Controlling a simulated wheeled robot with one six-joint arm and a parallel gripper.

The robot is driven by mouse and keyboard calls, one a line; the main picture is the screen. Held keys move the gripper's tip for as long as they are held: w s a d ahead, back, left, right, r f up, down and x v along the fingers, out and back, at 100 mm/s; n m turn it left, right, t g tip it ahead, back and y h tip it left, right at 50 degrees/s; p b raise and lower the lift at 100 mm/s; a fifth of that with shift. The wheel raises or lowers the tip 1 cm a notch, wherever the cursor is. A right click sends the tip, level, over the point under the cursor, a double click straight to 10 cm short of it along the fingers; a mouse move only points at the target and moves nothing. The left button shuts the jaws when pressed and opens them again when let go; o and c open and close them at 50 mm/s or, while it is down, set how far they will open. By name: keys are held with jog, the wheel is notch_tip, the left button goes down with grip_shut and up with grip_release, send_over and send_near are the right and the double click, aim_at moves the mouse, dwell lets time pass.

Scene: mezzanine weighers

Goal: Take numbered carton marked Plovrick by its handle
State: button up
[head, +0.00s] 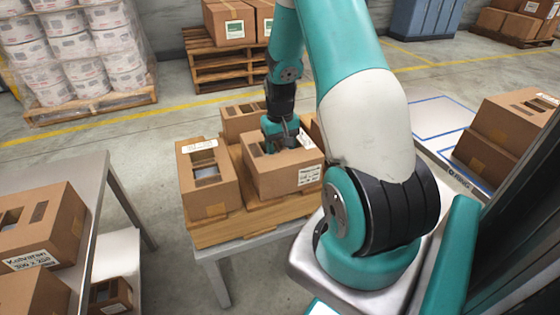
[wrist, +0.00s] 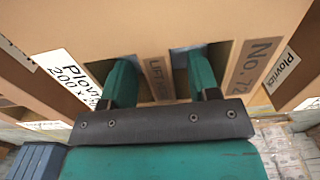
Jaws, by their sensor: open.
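The brown carton marked Plovrick (head: 268,178) stands on a wooden pallet (head: 232,229), with a white label at its front right. In the wrist view the carton (wrist: 165,22) fills the top, with partly cut-off Plovrick labels and "No. 72" beside its handle. The handle is a strip (wrist: 158,80) marked "LIFT HERE" between two dark openings. My gripper (head: 283,146) is over the carton's top. In the wrist view its green fingers are open, one at each opening, on either side of the strip. The fingertips' depth and any contact are unclear.
Other cartons share the pallet: one close at left (head: 207,180) and one behind (head: 241,122). The pallet rests on a grey table. A left table (head: 91,190) holds a carton labelled Kolvaran (head: 42,226). More cartons (head: 508,125) stand at right. Open floor lies behind the pallet.

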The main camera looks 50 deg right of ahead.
jog(key=shift+f, duration=0.95)
jog(key=shift+c, duration=0.4)
grip_shut()
